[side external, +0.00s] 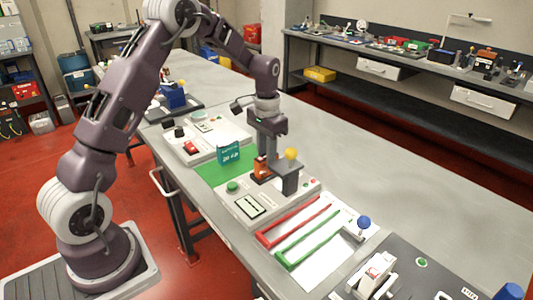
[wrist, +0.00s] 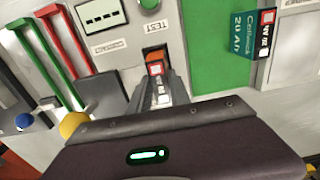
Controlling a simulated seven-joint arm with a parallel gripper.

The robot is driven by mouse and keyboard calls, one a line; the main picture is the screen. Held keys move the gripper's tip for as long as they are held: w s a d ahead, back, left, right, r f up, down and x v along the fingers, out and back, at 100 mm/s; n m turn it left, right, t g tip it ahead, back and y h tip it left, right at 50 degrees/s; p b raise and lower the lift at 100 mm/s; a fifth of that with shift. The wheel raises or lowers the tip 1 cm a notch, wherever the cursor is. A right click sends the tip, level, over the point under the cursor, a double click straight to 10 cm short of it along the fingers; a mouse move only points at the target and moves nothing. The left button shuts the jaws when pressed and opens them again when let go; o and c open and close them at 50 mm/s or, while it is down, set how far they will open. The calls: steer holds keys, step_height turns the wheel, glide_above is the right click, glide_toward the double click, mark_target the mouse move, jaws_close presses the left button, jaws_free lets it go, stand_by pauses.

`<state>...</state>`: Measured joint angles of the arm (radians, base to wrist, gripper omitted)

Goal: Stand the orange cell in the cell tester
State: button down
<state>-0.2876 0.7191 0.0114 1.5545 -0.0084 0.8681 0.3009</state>
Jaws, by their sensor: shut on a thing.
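The orange cell (side external: 261,166) is upright between the fingers of my gripper (side external: 266,154), at the dark slot of the cell tester (side external: 238,206). In the wrist view, its top with red and white markings (wrist: 155,68) shows just beyond my gripper's fingers (wrist: 165,90). My gripper is shut on the cell. The tester also shows in the wrist view (wrist: 125,48), with a TEST label beside the slot. The cell's lower end is hidden, so I cannot tell whether it rests on the slot floor.
A teal cell (side external: 229,152) stands on the green mat (side external: 207,173), to the left of my gripper. A yellow-knobbed lever (side external: 291,154) stands close to its right. Red and green rails (side external: 300,222) lie in front, near a blue knob (side external: 364,222).

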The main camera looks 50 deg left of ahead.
steer(key=c, duration=1.1)
jaws_free()
step_height(320, 180, up, 7)
steer(key=shift+r, duration=0.1)
steer(key=s+d+r+t, duration=0.3)
steer(key=s+d+r, duration=0.6)
steer(key=s+r, duration=0.35)
steer(key=s+d+t, duration=0.1)
steer(key=s, duration=0.4)
steer(key=s+d+f, duration=0.1)
steer(key=s, duration=0.5)
steer(key=s+d+f+t, duration=0.1)
steer(key=s+d, duration=0.1)
steer(key=s, duration=0.4)
steer(key=shift+d+t, duration=0.1)
steer(key=shift+t, duration=0.2)
